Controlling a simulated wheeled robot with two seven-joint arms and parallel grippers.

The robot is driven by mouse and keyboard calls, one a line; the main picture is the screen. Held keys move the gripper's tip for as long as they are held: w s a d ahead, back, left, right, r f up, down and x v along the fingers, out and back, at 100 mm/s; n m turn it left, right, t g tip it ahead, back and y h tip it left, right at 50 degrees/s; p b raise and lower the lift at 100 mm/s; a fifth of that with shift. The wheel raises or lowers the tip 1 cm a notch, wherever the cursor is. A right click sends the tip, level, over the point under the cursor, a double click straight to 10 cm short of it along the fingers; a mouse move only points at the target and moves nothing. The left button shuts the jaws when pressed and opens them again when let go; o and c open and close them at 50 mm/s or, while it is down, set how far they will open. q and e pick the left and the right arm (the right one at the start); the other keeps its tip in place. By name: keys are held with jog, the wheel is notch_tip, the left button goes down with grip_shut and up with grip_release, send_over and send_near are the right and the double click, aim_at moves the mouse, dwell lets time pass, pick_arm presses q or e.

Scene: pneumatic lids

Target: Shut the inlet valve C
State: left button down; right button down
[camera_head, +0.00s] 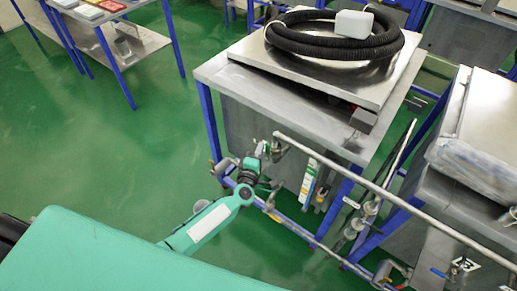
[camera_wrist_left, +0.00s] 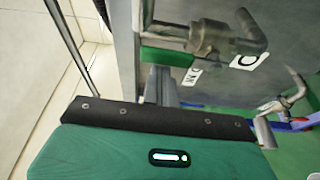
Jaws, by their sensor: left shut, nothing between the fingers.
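A metal valve (camera_wrist_left: 212,38) with a bent bar handle sits on the grey tank wall in the left wrist view. Beside it is a white plate (camera_wrist_left: 249,61) with a dark round letter that looks like C. A smaller plate (camera_wrist_left: 191,76) below is hard to read. My left gripper (camera_head: 263,151) is shut and empty, low beside the tank's pipework in the head view. In the left wrist view its grey fingers (camera_wrist_left: 159,86) point toward the wall just below the valve; contact cannot be told. My right gripper is not in view.
A second lever fitting (camera_wrist_left: 287,100) is at the right of the wrist view. A long pipe (camera_head: 385,195) crosses the tank fronts. A black hose (camera_head: 330,43) lies on the tank lid (camera_head: 370,95). Plate B (camera_head: 464,265) is at lower right. Green floor (camera_head: 110,170) is clear at left.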

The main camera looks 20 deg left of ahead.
pick_arm(q)
jog(key=shift+s+d+m+t+b, duration=0.15)
jog(key=shift+d+m+t+b, duration=0.2)
jog(key=shift+m, duration=0.25)
jog(key=shift+s+d+m+t+b, duration=0.25)
jog(key=shift+d+m+b, duration=0.4)
jog(key=shift+m, duration=0.55)
jog(key=s+d+f+m+h+b, duration=0.1)
jog(key=d+f+m+h+b, duration=0.1)
jog(key=m, duration=0.7)
jog(key=d+f+m+t+h+b, duration=0.1)
jog(key=d+f+m+h+b, duration=0.1)
jog(key=m+h+b, duration=0.3)
jog(key=shift+s+d+f+m+b, duration=0.4)
jog(key=shift+m+b, duration=0.7)
jog(key=shift+m, duration=1.1)
jog(key=shift+d+r, duration=0.1)
jog(key=shift+d, duration=0.1)
